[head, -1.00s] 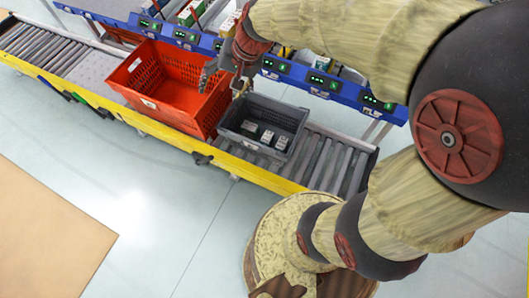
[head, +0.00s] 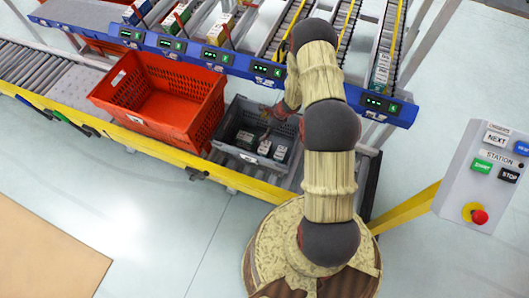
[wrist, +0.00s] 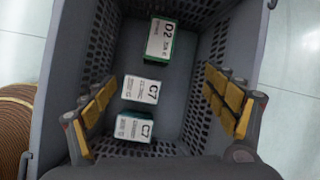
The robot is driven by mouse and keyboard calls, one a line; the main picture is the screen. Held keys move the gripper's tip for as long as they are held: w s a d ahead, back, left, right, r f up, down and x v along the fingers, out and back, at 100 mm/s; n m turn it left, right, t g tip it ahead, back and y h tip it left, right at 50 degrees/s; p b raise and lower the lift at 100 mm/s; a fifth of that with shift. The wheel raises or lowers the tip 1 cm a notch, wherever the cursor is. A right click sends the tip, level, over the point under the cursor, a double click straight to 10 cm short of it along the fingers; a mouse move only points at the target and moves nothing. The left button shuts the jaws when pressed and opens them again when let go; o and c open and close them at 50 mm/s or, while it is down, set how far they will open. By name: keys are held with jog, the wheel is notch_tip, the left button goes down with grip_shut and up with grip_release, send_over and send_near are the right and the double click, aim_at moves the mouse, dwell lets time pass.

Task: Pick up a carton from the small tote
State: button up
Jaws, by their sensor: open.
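The small grey tote (head: 232,151) stands on the conveyor beside the large orange tote. Three cartons lie in it: a green and white D2 carton (wrist: 160,42), a C7 carton (wrist: 140,89) and another C7 carton (wrist: 133,127) near it. In the head view the cartons (head: 264,147) show as small pale-topped boxes. My gripper (wrist: 160,106) is open and empty over the tote, with a finger on each side of the C7 cartons in the wrist view. From above, my gripper (head: 268,128) is partly hidden by my arm. No finger visibly touches a carton.
The large orange tote (head: 160,119) is empty and stands left of the grey tote. A blue rack rail (head: 220,57) with lit displays runs behind both. A control panel (head: 487,165) with a red button stands at right.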

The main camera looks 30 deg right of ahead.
aim_at(269, 147)
jog(key=s+f+m, duration=0.1)
jog(key=f, duration=0.2)
jog(key=s+d+f+m, duration=0.1)
jog(key=s+f, duration=0.1)
jog(key=f, duration=0.2)
jog(key=s+f+m, duration=0.1)
jog(key=s+f, duration=0.1)
jog(key=f, duration=0.2)
jog(key=shift+d+b, duration=0.35)
jog(key=shift+w+a+f+g+b, duration=0.1)
jog(key=shift+f+g+b, duration=0.05)
jog(key=shift+f, duration=0.3)
jog(key=shift+w+a+f+g+b, duration=0.1)
jog(key=shift+f+g+b, duration=0.05)
jog(key=shift+f, duration=0.25)
jog(key=x, duration=0.2)
jog(key=b+x, duration=0.1)
jog(key=x, duration=0.1)
jog(key=b+x, duration=0.1)
jog(key=x, duration=0.1)
jog(key=shift+a+r, duration=0.15)
jog(key=shift+a, duration=0.2)
jog(key=shift+w, duration=0.1)
jog(key=shift+c, duration=1)
jog(key=c, duration=1.1)
jog(key=shift+r, duration=0.1)
jog(key=shift+c, duration=0.8)
